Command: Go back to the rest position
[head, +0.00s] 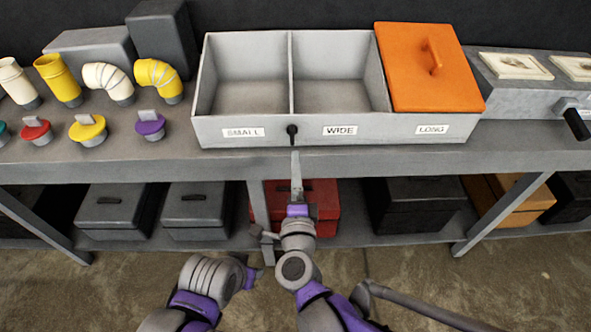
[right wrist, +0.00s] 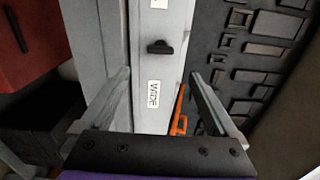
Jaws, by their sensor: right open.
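My right gripper (head: 296,168) is in front of the bench, just below the divided grey bin (head: 390,130). Its fingers overlap edge-on in the head view. In the right wrist view the two fingers (right wrist: 160,76) stand apart with nothing held between them. The bin's front face (right wrist: 158,118) shows beyond them, with a black knob (right wrist: 160,47) and the WIDE label. The knob also shows in the head view (head: 292,131), a little above the fingertips. Part of my left arm (head: 205,285) shows at the bottom; I cannot make out its gripper.
The SMALL and WIDE compartments look empty; an orange lid (head: 410,70) covers LONG. Yellow and white elbows and pipes (head: 105,80) and coloured caps (head: 88,128) stand at left. A red box (head: 318,205) and dark boxes (head: 410,205) sit on the lower shelf. The floor in front is clear.

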